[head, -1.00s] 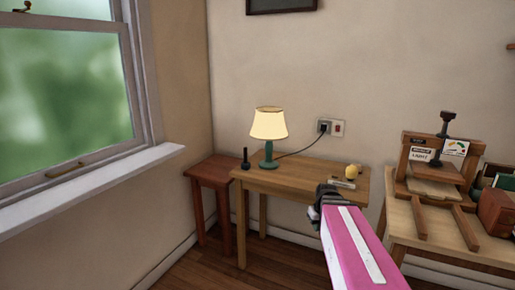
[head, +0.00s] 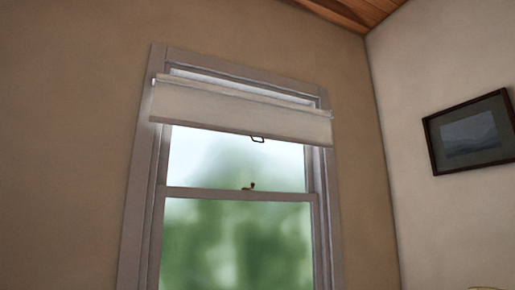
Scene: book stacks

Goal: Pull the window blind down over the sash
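In the head view, the pale window blind (head: 235,111) is a short strip across the top of the window. Blurred green and white show through the glass. My gripper is not in this view.
Grey window trim (head: 138,180) frames the sash on a plain tan wall (head: 65,160). A dark-framed picture (head: 470,131) hangs on the right wall. A wooden ceiling (head: 345,10) shows at the top. The window's lower end is out of view.

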